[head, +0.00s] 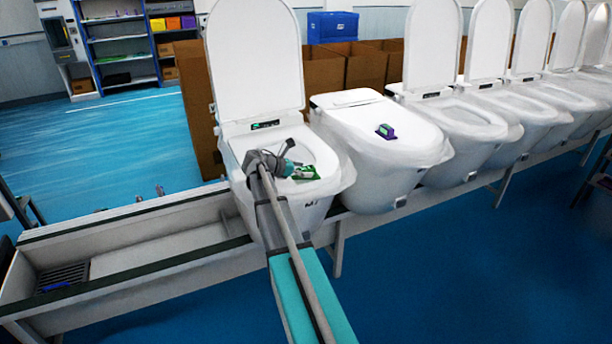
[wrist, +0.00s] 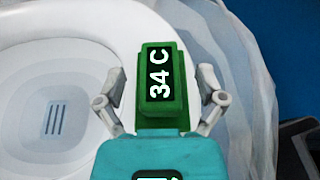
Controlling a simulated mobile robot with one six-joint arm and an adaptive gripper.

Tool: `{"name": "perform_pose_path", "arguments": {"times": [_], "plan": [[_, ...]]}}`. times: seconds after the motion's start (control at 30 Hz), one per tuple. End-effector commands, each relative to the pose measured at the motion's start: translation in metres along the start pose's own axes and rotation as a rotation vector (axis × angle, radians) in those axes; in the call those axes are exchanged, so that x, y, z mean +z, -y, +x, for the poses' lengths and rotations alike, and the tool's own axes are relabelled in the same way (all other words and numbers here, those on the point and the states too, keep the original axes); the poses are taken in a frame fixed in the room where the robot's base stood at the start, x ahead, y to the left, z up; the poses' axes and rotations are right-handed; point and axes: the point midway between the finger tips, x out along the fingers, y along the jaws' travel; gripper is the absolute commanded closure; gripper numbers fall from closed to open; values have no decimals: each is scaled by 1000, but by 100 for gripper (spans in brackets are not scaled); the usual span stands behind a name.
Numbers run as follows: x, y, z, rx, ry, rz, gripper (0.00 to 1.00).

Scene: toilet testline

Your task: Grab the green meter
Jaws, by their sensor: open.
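The green meter (wrist: 161,60) has a black display reading "34 C". In the wrist view it lies between the two fingers of my gripper (wrist: 157,85), over the right rim of the open toilet (wrist: 110,35). The fingers are spread on either side, with a gap visible at each side. In the head view, the green meter (head: 306,173) is on the right side of the first toilet's seat (head: 325,160), just beside my gripper (head: 292,168). My gripper is open. The meter's lower end is hidden by my gripper's teal body in the wrist view.
A purple and green device (head: 385,131) sits on the closed lid of the second toilet (head: 350,105). More toilets with raised lids line the bench to the right. Cardboard boxes (head: 365,68) and a blue crate (head: 333,27) stand behind. Blue floor (head: 450,270) is clear in front.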

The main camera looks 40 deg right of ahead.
Motion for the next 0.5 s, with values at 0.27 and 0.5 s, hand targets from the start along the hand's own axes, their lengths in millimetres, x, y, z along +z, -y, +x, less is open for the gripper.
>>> {"name": "perform_pose_path", "arguments": {"times": [0.27, 0.5], "plan": [[0, 0, 0, 0, 0, 0, 45], [0, 0, 0, 0, 0, 0, 89]]}}
